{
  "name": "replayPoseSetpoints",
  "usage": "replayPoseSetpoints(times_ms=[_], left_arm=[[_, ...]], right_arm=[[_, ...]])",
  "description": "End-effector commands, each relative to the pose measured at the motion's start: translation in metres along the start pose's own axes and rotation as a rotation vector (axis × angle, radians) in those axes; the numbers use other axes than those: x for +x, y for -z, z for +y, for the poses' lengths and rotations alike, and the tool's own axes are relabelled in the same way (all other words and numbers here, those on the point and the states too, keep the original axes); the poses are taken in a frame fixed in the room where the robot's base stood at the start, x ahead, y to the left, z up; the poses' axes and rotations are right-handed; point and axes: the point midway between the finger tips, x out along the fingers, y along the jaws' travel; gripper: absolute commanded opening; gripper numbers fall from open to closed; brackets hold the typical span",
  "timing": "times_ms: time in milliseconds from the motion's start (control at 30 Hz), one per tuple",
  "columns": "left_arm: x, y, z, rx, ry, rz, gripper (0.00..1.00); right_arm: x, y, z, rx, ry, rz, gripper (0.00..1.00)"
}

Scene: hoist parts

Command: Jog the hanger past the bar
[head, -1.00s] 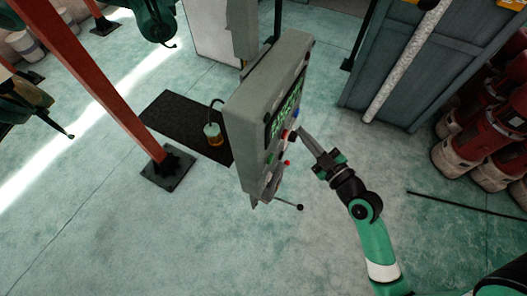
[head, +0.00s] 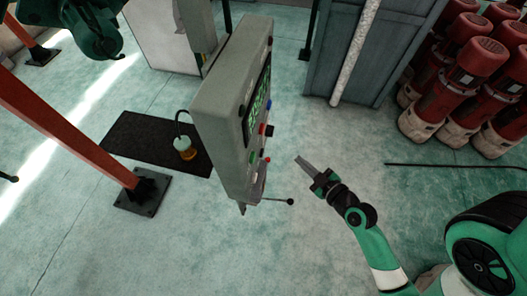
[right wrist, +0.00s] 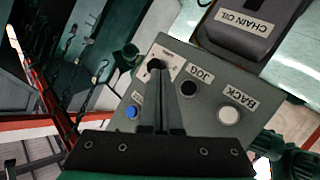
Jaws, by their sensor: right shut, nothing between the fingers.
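The grey control cabinet (head: 215,100) stands tilted in the head view, with a lit green screen, coloured buttons and a ball-ended lever (head: 290,201). My right gripper (head: 298,160) is shut and empty, to the right of the cabinet and apart from it in the picture. In the right wrist view the gripper tips (right wrist: 158,88) point at a grey button panel (right wrist: 170,45). It bears a black button (right wrist: 188,88) beside the word JOG, a white button (right wrist: 228,116) by BACK, a blue button (right wrist: 131,112) and a black knob (right wrist: 156,64). I cannot clearly identify the hanger or the bar. My left gripper is not in view.
A box labelled CHAIN OIL (right wrist: 240,22) adjoins the panel. A red post (head: 70,120) stands left of the cabinet, near a black mat (head: 140,140) and an orange-bottomed pendant (head: 185,148). Red motors (head: 465,70) stand at the right. The floor before the cabinet is clear.

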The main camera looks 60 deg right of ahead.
Motion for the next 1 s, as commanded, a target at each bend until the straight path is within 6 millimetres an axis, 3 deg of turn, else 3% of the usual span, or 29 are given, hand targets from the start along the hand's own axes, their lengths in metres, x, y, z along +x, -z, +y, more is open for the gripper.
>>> replayPoseSetpoints(times_ms=[533, 600, 700, 1000], left_arm=[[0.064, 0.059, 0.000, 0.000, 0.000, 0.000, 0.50], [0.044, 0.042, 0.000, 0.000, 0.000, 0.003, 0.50], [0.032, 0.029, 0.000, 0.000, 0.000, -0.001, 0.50], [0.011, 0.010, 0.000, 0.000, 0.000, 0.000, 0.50]], right_arm=[[0.023, 0.028, -0.017, -0.009, 0.006, 0.002, 0.00], [0.032, 0.018, -0.029, -0.011, 0.016, 0.013, 0.00], [0.038, 0.021, -0.034, -0.013, 0.020, 0.014, 0.00], [0.055, 0.038, -0.043, -0.007, 0.007, 0.007, 0.00]])
